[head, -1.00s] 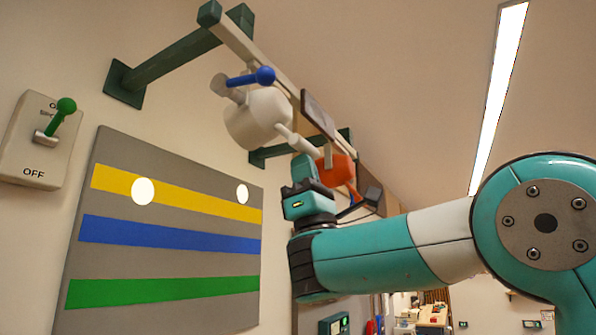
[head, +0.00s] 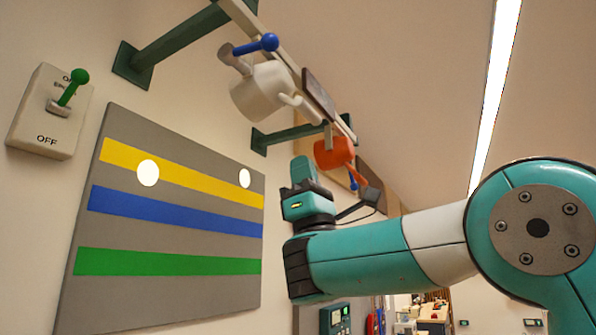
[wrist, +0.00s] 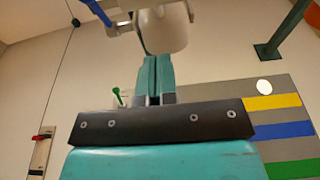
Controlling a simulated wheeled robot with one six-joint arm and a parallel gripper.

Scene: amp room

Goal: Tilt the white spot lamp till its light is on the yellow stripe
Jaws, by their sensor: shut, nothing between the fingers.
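The white spot lamp (head: 262,92) hangs from the overhead rail, with a blue-knobbed lever (head: 268,42) and a short white handle (head: 291,98). It also shows at the top of the wrist view (wrist: 163,28). The yellow stripe (head: 200,178) is the top one on the grey board. One round light spot (head: 148,173) lies on its left part and reaches over its lower edge. A smaller spot (head: 245,178) lies at its upper edge, mostly on grey. I cannot tell which lamp makes which. My gripper (head: 303,165) is shut and empty, below and apart from the lamp.
An orange lamp (head: 333,152) hangs farther along the rail (head: 270,50), beyond my gripper. Green brackets (head: 175,45) join the rail to the wall. A switch with a green knob (head: 79,76) is at the left. Blue and green stripes (head: 165,262) run below the yellow one.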

